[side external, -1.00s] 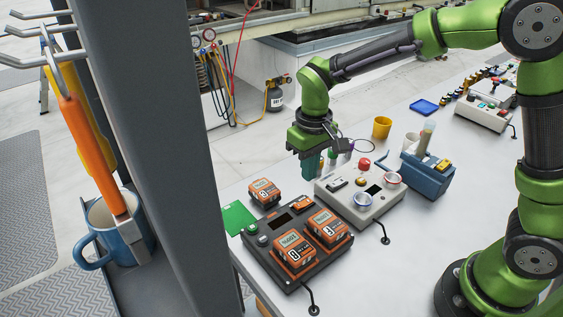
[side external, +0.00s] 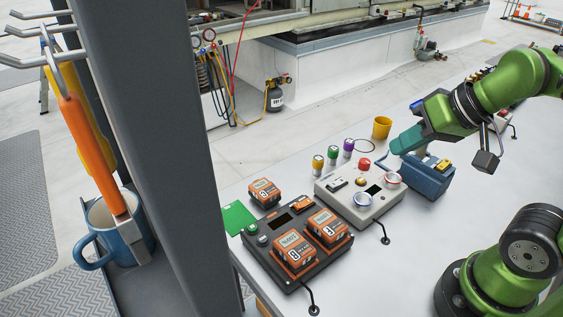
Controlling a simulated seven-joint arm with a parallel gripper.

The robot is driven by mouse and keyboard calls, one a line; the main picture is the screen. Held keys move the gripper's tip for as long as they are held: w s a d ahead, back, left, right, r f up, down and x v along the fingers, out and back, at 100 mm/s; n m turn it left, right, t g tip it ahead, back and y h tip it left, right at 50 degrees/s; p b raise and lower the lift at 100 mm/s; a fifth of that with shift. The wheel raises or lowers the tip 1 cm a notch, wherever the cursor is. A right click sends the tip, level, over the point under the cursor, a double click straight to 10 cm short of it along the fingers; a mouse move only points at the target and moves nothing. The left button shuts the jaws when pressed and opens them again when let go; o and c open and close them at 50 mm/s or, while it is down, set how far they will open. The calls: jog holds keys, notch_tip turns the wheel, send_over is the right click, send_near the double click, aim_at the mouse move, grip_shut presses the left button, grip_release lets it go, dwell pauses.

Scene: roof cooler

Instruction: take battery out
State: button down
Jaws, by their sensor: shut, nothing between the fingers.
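Two orange-and-black batteries sit on the black charger (side external: 276,273): the front battery (side external: 294,252) and the right battery (side external: 327,227). A third battery (side external: 264,192) stands on the table behind the charger, apart from it. My gripper (side external: 394,148) has teal fingers and points left, above the grey control box and beside the blue case. It is shut and empty, well away from the batteries at upper right. The far ends of the fingers lie close to the red knob in the picture; I cannot tell the gap.
The grey control box (side external: 340,203) with a red knob (side external: 364,163) stands right of the charger. The blue case (side external: 425,182) is farther right. Small capped bottles (side external: 332,154) and a yellow cup (side external: 381,127) stand behind. A green card (side external: 238,217) lies left. A dark post (side external: 160,160) rises at left.

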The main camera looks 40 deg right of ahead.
dwell(0.3)
jog(key=shift+c, duration=1)
grip_release()
jog(key=n+g+h, duration=0.1)
jog(key=n+g, duration=0.3)
jog(key=g, duration=0.2)
send_over(328, 222)
notch_tip(328, 222, down, 4)
jog(key=g+h, duration=0.1)
notch_tip(328, 222, down, 16)
jog(key=shift+r, duration=0.2)
